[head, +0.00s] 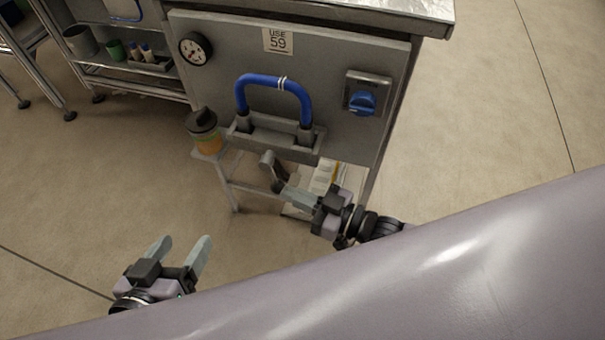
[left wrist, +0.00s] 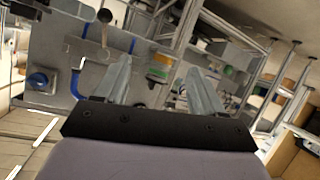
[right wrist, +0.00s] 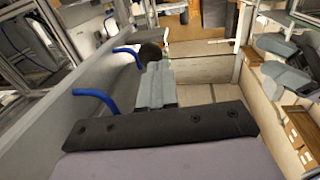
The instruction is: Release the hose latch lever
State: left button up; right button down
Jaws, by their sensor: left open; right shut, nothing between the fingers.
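The blue hose (head: 272,82) loops up from a grey bracket (head: 258,138) on the front of a grey panel. A grey latch lever with a rounded end (head: 267,158) sits below the bracket; its round dark end also shows in the left wrist view (left wrist: 104,15) and the right wrist view (right wrist: 150,53). My right gripper (head: 284,190) is shut and empty, its fingertips close to the lever. I cannot tell whether they touch it. My left gripper (head: 185,248) is open and empty, low and left, well away from the panel.
A dark-lidded jar (head: 204,132) stands left of the bracket. A shelf (head: 135,83) with cups is at upper left. Floor at left is clear.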

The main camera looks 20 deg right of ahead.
pick_arm(q)
jog(key=shift+w+d+f+n+h+b, duration=0.15)
jog(key=shift+d+h+b, duration=0.2)
jog(key=shift+d+b, duration=0.2)
jog(key=shift+w+d+f+n+h+b, duration=0.15)
jog(key=shift+d+h+b, duration=0.25)
jog(key=shift+d, duration=0.1)
pick_arm(e)
jog(key=shift+w+a+f+t+y, duration=0.3)
jog(key=shift+w+a+f, duration=0.15)
jog(key=shift+a, duration=0.15)
